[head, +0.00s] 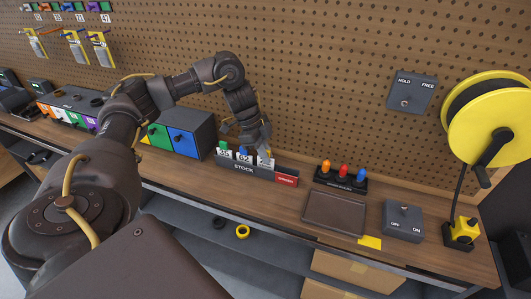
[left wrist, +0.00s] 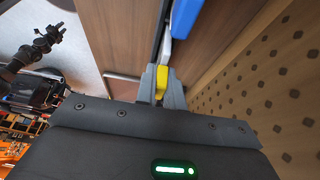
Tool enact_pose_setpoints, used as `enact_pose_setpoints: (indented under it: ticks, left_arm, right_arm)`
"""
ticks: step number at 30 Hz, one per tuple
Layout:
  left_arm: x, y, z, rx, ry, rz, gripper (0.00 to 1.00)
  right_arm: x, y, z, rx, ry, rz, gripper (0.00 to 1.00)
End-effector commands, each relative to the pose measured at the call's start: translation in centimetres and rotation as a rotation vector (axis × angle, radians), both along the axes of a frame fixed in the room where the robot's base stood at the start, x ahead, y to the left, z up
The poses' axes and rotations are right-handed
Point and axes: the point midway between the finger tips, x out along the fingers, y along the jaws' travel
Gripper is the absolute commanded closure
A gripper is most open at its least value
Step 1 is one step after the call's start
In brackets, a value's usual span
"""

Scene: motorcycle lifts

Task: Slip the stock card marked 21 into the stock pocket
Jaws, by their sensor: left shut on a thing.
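The stock pocket (head: 244,170) is a dark holder lettered STOCK, with a red end label, on the bench against the pegboard. Cards with a green tab (head: 223,146) and a blue tab (head: 243,152) stand in it, reading 35 and 02. My left gripper (head: 266,146) is over the pocket's right part, shut on a card's yellow tab (left wrist: 162,82). That card's white face (head: 264,161) shows just below the fingers, at the pocket; its number is not readable and its lower edge is hidden. My right gripper (left wrist: 47,38) seems to show small in the left wrist view.
Left of the pocket stands a box with green and blue fronts (head: 183,141). To the right are coloured knobs (head: 343,176), a brown tray (head: 333,213), an ON/OFF box (head: 402,222) and a yellow reel (head: 486,116). Other tagged items (head: 75,45) hang at upper left.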

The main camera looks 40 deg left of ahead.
Motion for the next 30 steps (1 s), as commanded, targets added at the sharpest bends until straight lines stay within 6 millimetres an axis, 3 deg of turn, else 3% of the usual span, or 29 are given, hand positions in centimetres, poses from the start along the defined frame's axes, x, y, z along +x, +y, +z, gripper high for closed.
enact_pose_setpoints:
  ticks: [4,5,10,20,30]
  left_arm:
    - [0.0,0.0,0.0,0.0,0.0,0.0,1.0]
    - [0.0,0.0,0.0,0.0,0.0,0.0,0.86]
    - [0.0,0.0,0.0,0.0,0.0,0.0,0.64]
    - [0.0,0.1,0.4,0.0,-0.002,0.001,0.64]
    - [-0.7,2.3,6.1,0.001,-0.005,0.002,0.64]
  right_arm:
    - [0.0,0.0,0.0,0.0,0.0,0.0,0.64]
    - [0.0,0.0,0.0,0.0,0.0,0.0,0.64]
    - [0.0,0.0,0.0,0.0,0.0,0.0,0.64]
    - [0.0,0.0,0.1,0.0,0.0,0.0,0.64]
    - [-0.1,0.0,1.6,0.001,0.0,0.0,0.64]
